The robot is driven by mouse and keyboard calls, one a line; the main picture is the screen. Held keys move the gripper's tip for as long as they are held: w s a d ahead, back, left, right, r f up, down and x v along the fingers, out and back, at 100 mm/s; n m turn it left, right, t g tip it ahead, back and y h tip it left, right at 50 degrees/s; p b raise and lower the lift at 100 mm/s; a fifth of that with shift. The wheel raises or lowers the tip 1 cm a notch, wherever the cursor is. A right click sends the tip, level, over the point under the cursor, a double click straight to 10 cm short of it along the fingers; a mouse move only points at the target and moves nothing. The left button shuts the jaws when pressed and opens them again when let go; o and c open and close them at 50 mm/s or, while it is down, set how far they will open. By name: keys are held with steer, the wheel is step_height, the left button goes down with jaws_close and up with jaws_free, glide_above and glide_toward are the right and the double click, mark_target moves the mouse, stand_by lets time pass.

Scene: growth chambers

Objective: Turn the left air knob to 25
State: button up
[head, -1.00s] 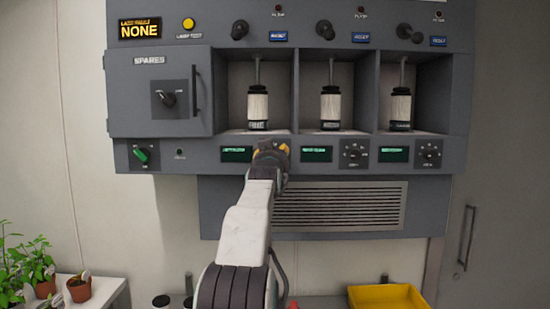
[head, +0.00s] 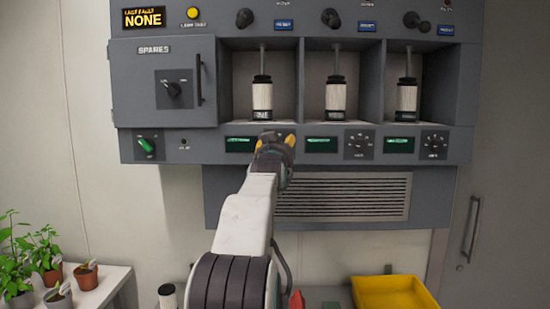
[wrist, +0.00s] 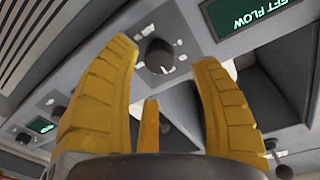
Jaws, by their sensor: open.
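The left air knob (wrist: 159,57) is a dark round knob on a grey panel with white dial marks in the wrist view. It sits beside a green-lit display (wrist: 243,12) reading "EFT FLOW", its first letter cut off. My gripper (wrist: 166,56) is open, its yellow fingers on either side of the knob in that view. I cannot tell whether they touch it. In the head view my gripper (head: 276,141) is in front of the panel, just right of the left display (head: 240,145), and hides the left knob. The knob's setting is not readable.
Two similar knobs, the middle (head: 360,143) and right (head: 434,142), lie along the same strip. A green switch (head: 146,146) is at the left. Open bays with white cylinders (head: 262,95) are above, a vent grille (head: 342,197) below. A yellow bin (head: 394,293) stands lower right.

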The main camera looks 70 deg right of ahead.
steer(key=v, duration=0.8)
steer(key=shift+a, duration=0.4)
